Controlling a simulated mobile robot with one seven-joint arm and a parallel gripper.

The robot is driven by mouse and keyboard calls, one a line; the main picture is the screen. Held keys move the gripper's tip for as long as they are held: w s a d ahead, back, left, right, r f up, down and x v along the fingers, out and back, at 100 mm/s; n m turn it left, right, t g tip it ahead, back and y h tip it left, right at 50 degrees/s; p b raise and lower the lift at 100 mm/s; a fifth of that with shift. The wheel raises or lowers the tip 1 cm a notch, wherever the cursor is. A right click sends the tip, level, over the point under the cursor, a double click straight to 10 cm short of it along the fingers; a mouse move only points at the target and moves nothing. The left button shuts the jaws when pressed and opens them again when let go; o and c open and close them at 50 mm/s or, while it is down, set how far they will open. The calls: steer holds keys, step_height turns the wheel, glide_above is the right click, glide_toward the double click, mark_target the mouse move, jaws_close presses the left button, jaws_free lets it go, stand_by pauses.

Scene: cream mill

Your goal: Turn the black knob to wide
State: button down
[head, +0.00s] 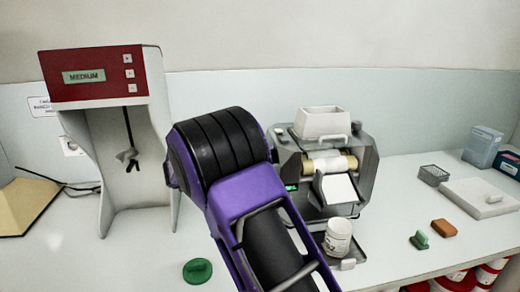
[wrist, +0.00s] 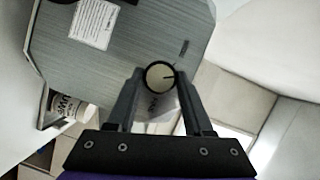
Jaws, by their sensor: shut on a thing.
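The black knob (wrist: 160,75) shows in the wrist view on the grey side panel of the mill. It has a dark rim, a pale round face and a short dark pointer line toward the right. My gripper (wrist: 161,78) is shut on the knob, one finger on each side. Small marks lie on the panel near the knob, too small to read. In the head view the grey mill (head: 369,165) stands behind my purple and black arm. The arm hides the knob and my fingertips there.
A white jar (head: 338,238) stands at the mill's front and shows in the wrist view (wrist: 68,108). A red-topped stand (head: 97,75) reading MEDIUM is at left. A green round thing (head: 197,271) lies in front. An orange block (head: 444,228) and green scraper (head: 419,240) lie right.

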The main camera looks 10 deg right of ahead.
steer(key=shift+w+r+n+g+y+p, duration=0.1)
steer(key=shift+n+g+y+p, duration=0.35)
steer(key=shift+n, duration=0.7)
steer(key=shift+n+g+y+p, duration=0.25)
steer(key=shift+n+g, duration=0.4)
steer(key=shift+n, duration=0.5)
steer(key=shift+c, duration=1.5)
jaws_free()
steer(key=shift+r, duration=0.1)
steer(key=v, duration=1.7)
steer(key=shift+a, duration=0.2)
